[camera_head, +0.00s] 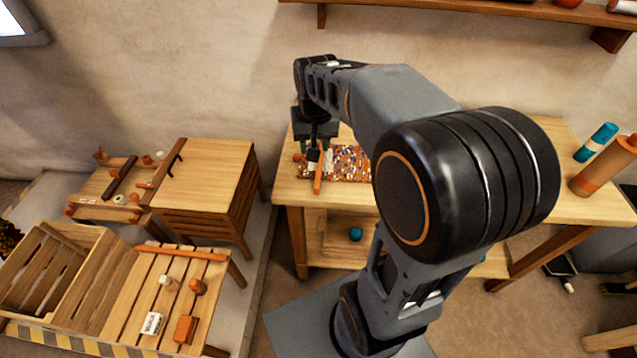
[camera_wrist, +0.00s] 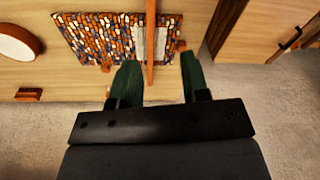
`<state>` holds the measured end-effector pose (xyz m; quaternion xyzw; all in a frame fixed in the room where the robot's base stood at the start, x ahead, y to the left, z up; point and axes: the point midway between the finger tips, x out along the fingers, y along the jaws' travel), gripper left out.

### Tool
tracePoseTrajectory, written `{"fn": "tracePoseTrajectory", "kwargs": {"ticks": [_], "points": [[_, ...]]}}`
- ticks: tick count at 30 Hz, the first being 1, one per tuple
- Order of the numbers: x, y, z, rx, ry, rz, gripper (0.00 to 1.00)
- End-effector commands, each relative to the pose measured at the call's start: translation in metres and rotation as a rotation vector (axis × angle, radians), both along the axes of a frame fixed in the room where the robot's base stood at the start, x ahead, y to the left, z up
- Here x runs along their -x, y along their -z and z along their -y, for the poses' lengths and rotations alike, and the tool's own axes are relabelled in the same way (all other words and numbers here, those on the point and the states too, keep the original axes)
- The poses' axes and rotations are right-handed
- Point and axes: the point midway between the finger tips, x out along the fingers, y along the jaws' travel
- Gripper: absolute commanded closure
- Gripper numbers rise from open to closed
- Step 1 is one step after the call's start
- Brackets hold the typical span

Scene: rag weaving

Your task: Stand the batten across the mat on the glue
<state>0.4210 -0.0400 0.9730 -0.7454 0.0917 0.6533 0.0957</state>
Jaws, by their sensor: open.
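The mat (camera_wrist: 88,36) of orange, white and dark blue pieces lies on the wooden table; it also shows in the head view (camera_head: 348,163). A pale grey-white band (camera_wrist: 163,42) crosses it near its right end in the wrist view, perhaps the glue. The thin orange-brown batten (camera_wrist: 150,45) runs lengthwise over this band and past the mat's near edge; it also shows in the head view (camera_head: 318,175). My gripper (camera_wrist: 159,78) is open, its green fingers apart on either side of the batten's near end. I cannot tell whether the batten's underside touches the band.
A round pale dish with a brown rim (camera_wrist: 14,44) and a small brown block (camera_wrist: 29,94) are on the table left of the mat in the wrist view. A wooden cabinet (camera_head: 205,190) stands left of the table (camera_head: 450,200). A blue roll (camera_head: 596,142) stands at the right.

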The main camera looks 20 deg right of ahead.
Motion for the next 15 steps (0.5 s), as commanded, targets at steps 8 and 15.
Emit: {"fn": "tracePoseTrajectory", "kwargs": {"ticks": [8, 15], "points": [[0.089, 0.015, -0.035, 0.025, -0.196, 0.103, 0.58], [0.116, 0.028, -0.042, 0.034, -0.257, 0.134, 0.58]]}}
